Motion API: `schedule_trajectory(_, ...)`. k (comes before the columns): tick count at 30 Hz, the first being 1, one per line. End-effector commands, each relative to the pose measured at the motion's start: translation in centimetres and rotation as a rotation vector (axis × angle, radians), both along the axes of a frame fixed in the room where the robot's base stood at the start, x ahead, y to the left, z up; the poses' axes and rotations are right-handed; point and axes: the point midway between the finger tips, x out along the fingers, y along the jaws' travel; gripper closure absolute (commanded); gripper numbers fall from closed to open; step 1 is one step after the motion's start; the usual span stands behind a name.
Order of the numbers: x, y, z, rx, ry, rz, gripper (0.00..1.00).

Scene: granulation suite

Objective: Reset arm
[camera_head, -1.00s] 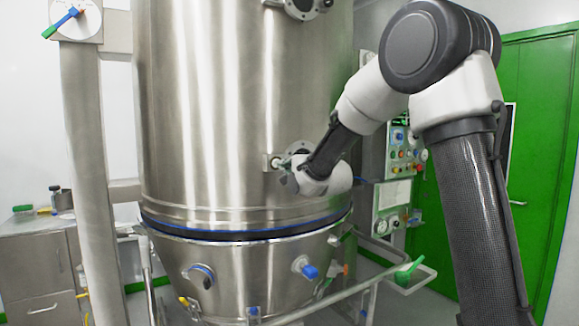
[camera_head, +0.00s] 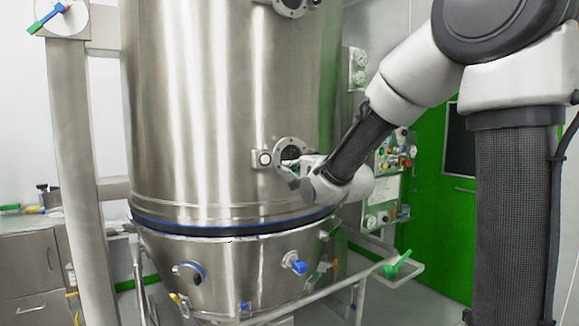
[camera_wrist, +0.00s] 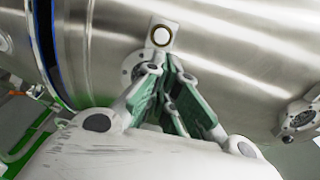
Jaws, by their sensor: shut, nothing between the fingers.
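My gripper (camera_head: 288,168) is at the front of the large steel vessel (camera_head: 205,110), close to a round port with a bolted flange (camera_head: 291,150). Its fingers are shut and empty. In the wrist view, my gripper (camera_wrist: 172,62) shows green-padded fingers that converge toward a small bracket with a round sensor-like fitting (camera_wrist: 161,36). The flange behind the fingers is partly hidden. I cannot tell whether the fingertips touch the vessel.
A blue-lined seam rings the vessel above a conical lower bowl (camera_head: 235,275). A rail with a green handle (camera_head: 398,265) runs at the lower right. A control panel (camera_head: 385,185) and green door (camera_head: 432,215) stand behind my arm. A steel cabinet (camera_head: 28,265) is at left.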

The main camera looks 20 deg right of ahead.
Motion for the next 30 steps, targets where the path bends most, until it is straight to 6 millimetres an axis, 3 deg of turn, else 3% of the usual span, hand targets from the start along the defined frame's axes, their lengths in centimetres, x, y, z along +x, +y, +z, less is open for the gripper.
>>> schedule_trajectory(16,0.0,0.0,-0.3,-0.061,-0.002,0.0,1.0)
schedule_trajectory(17,0.0,0.0,-0.9,-0.105,0.012,0.001,1.0)
schedule_trajectory(20,-0.7,-0.3,-5.4,-0.358,0.141,0.028,1.0)
schedule_trajectory(21,-1.6,-0.6,-8.2,-0.489,0.224,0.063,1.0)
schedule_trajectory(23,-3.8,-1.3,-11.8,-0.689,0.344,0.139,1.0)
schedule_trajectory(24,-5.9,-2.0,-13.5,-0.815,0.417,0.202,1.0)
schedule_trajectory(26,-9.5,-3.4,-15.3,-0.987,0.515,0.312,1.0)
schedule_trajectory(30,-19.9,-7.2,-16.8,-1.289,0.694,0.619,1.0)
